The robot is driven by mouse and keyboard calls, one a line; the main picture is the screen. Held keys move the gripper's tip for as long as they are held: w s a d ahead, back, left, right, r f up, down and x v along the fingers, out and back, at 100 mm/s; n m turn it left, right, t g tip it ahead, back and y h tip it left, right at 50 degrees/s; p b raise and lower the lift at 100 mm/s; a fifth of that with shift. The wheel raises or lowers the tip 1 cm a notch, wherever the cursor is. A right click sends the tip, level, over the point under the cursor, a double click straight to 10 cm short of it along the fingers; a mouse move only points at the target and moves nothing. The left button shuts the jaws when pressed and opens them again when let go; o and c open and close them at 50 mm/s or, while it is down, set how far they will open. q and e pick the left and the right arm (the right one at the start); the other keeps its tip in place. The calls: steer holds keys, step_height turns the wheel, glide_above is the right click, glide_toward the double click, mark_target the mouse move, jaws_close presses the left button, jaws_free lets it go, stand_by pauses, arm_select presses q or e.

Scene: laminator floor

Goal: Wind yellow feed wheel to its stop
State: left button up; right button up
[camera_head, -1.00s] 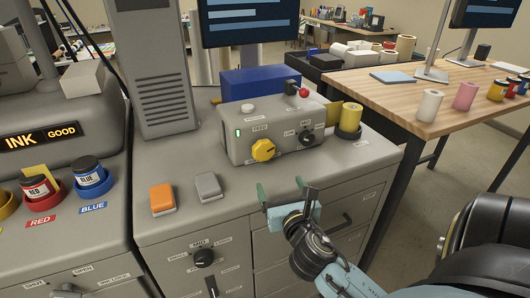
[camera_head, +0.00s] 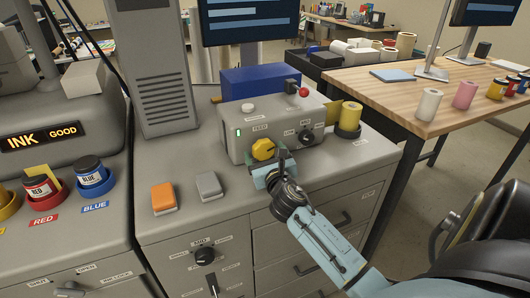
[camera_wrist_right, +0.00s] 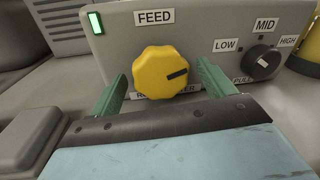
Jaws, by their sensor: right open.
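The yellow feed wheel (camera_head: 263,149) is a lobed knob on the front of a grey control box (camera_head: 236,152), below the FEED label. In the right wrist view the wheel (camera_wrist_right: 160,72) shows a dark pointer mark aimed to the right and slightly up. My right gripper (camera_head: 268,167) is open at the wheel. In the right wrist view its two green fingers (camera_wrist_right: 162,85) stand on either side of the wheel, with a gap on each side. The label below the wheel is partly hidden. My left gripper is not in view.
A black LOW-MID-HIGH knob (camera_wrist_right: 262,62) sits right of the wheel. A red-tipped lever (camera_head: 303,92) is on top of the box. An orange block (camera_head: 163,198) and a grey block (camera_head: 208,186) lie on the cabinet top to the left. A yellow roll (camera_head: 350,117) stands at right.

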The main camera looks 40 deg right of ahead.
steer(key=shift+w+d, duration=0.1)
steer(key=shift+w, duration=0.1)
steer(key=c, duration=1)
steer(key=shift+o, duration=0.2)
